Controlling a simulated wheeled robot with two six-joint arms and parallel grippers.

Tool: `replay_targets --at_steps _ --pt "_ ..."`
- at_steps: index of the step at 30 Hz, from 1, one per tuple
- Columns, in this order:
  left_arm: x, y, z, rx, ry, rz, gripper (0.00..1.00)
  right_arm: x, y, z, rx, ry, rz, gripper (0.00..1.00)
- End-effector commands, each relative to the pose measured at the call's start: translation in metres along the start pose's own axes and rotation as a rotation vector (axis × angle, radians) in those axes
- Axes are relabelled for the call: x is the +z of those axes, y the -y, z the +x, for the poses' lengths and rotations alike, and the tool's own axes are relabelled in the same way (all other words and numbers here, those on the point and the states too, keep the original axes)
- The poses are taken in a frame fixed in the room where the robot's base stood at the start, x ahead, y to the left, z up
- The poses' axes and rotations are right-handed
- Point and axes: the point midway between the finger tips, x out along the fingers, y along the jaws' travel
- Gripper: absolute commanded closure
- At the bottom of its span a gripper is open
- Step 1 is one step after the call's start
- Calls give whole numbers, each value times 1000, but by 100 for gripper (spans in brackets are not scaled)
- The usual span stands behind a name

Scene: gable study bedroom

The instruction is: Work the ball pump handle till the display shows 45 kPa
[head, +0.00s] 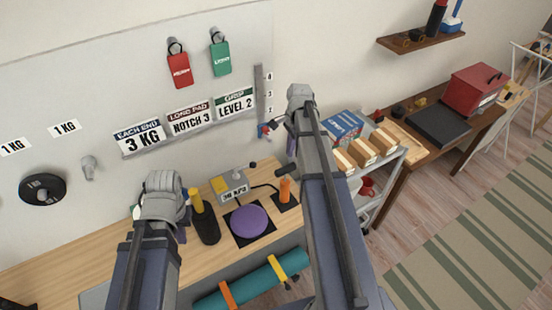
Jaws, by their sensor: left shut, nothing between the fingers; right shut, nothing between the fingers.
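The grey display box (233,188) stands on the wooden bench. Its label reads in kPa, apparently in the thirties, but the digits are too small to be sure. A dark hose runs from it towards an orange upright part (285,190) on a black pad, seemingly the pump.
A black cylinder with a yellow top (205,222) stands left of the ball. A rolled teal mat (250,284) lies below the bench front. Signs (190,118) and tags hang on the wall. A white shelf (385,180) with boxes stands right. Striped rug (470,235) covers the floor.

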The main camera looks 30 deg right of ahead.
Motion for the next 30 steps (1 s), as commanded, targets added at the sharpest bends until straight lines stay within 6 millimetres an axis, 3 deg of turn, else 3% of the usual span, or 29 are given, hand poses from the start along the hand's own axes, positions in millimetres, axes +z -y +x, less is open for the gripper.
replay_targets --at_steps 4,17,23,30 --pt "0 0 -1 0 0 0 100 -8 1 -2 -3 3 38 100" --pt "0 0 1 0 0 0 100 -8 1 1 -3 4 38 100" --pt "-1 -1 14 0 0 1 100 -8 1 14 -3 4 37 100" --pt "-2 -4 42 0 0 2 100 -8 1 42 -3 4 37 100"
